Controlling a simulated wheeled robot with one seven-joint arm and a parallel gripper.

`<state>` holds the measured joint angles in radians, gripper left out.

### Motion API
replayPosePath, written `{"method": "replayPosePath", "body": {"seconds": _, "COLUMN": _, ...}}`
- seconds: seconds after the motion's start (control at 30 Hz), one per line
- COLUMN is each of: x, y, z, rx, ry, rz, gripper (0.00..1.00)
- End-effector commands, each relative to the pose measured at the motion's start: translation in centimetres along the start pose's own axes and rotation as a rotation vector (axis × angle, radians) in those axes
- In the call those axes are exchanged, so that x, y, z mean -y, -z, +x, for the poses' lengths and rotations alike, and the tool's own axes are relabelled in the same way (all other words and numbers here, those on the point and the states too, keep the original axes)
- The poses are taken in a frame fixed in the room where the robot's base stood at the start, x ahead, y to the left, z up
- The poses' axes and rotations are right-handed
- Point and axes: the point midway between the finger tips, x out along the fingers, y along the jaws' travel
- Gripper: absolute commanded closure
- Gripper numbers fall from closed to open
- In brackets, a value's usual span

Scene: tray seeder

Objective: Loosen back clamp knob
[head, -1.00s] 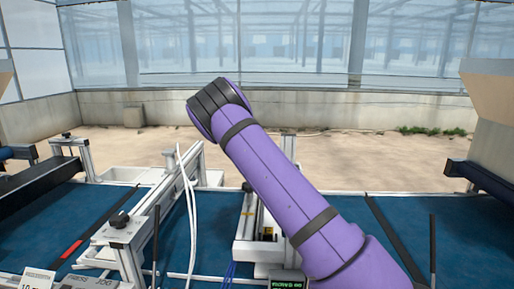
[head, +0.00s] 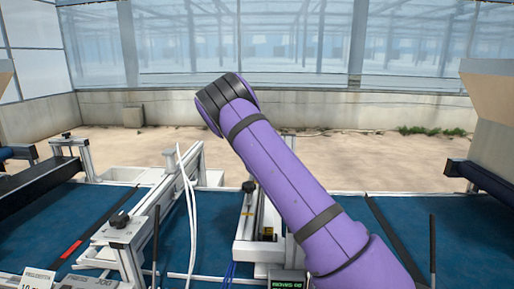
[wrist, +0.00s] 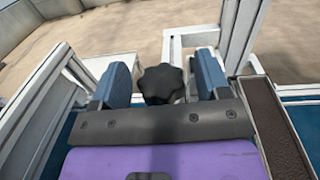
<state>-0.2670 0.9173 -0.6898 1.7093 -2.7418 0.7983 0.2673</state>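A black lobed knob (wrist: 160,84) sits between the two blue finger pads of my gripper (wrist: 162,74) in the wrist view. My gripper is open, with a finger on each side of the knob and small gaps showing. The knob's lower part is hidden by the dark edge of the gripper body. In the head view my purple arm covers the middle right, and my gripper is hidden. A black knob (head: 248,187) shows there on a white rail just left of the arm. I cannot tell whether it is the same knob.
A white clamp bracket (head: 125,232) with another black knob (head: 119,219) stands at the left over the blue belt (head: 75,215). White cables (head: 190,210) hang beside it. In the wrist view, a white frame (wrist: 240,35) rises close to the right finger.

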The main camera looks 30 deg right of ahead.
Motion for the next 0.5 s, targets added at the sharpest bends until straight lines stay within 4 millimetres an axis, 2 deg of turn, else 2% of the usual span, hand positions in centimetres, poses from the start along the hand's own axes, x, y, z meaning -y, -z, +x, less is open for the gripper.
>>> {"method": "replayPosePath", "body": {"seconds": 0.27, "x": 0.1, "y": -0.6, "z": 0.0, "rx": 0.001, "ry": 0.001, "rz": 0.002, "gripper": 0.31}}
{"method": "replayPosePath", "body": {"seconds": 0.5, "x": 0.1, "y": -3.8, "z": 0.0, "rx": 0.003, "ry": 0.001, "rz": 0.004, "gripper": 0.31}}
